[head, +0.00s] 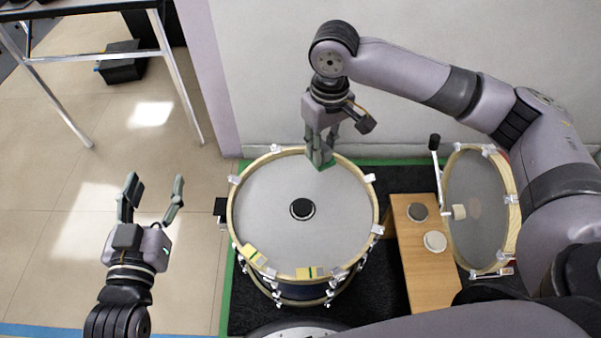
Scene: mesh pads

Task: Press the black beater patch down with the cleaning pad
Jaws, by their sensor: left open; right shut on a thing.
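The black beater patch (302,209) is a round dark disc with a lighter rim. It lies near the middle of the pale drum head (262,195). My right gripper (321,150) points down over the back of the drum, shut on a small green pad (321,164), which I take to be the cleaning pad. The pad is behind the patch and apart from it. Whether it touches the drum head I cannot tell; the fingers hide part of it. My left gripper (154,190) is open and empty, left of the drum over the tiled floor.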

